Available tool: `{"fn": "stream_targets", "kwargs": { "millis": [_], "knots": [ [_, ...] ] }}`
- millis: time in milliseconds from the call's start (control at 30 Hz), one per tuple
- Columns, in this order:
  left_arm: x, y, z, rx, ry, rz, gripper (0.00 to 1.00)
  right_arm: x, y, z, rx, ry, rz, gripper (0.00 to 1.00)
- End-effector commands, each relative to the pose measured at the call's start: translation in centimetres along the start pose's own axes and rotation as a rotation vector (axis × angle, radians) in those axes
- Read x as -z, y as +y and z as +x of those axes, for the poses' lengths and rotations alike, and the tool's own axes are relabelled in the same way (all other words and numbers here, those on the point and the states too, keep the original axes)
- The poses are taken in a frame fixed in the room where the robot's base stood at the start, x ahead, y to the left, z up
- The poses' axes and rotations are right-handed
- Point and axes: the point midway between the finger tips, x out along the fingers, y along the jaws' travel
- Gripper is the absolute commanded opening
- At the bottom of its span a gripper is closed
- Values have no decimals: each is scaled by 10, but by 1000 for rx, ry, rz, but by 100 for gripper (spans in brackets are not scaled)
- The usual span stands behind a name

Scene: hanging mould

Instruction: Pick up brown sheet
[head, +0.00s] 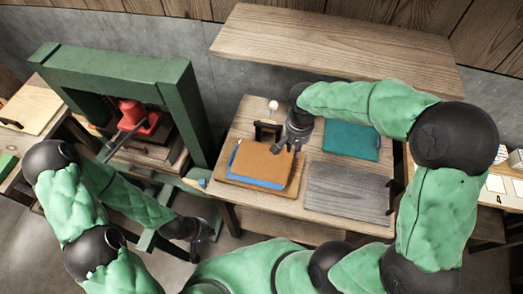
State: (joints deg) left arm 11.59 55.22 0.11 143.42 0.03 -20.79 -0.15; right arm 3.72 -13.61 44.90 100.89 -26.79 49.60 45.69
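The brown sheet (257,165) lies on top of a blue sheet (234,172), on a wooden board at the left of the middle table. My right gripper (286,147) points down over the upper right part of the brown sheet. Its fingers are small and dark, and I cannot tell whether they touch the sheet or how far apart they are. My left gripper (206,232) hangs low, left of the table and away from the sheet. Its fingers are too small to read.
A green press (190,112) with a red part stands at the left. A teal sheet (350,139) and a grey board (345,190) lie right of the brown sheet. A wooden shelf (330,50) runs behind the table. A dark stand (266,132) is behind the sheet.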

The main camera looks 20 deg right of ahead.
Motion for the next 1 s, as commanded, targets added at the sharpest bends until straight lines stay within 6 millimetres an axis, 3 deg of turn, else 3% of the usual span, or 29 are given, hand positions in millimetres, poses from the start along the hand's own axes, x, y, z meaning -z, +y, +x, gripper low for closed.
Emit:
{"fn": "stream_targets", "kwargs": {
  "millis": [300,567,833,1000],
  "knots": [
    [0,-3,9,0,-2,0,0,-1,0,46,-2,-4,0,17],
    [0,-4,11,0,-1,0,0,-2,0,58,0,-3,0,17],
    [0,-7,19,0,-1,0,0,-6,2,94,-1,-5,0,17],
    [0,-8,21,0,-1,0,0,-5,2,105,0,-2,-1,17]
  ]
}}
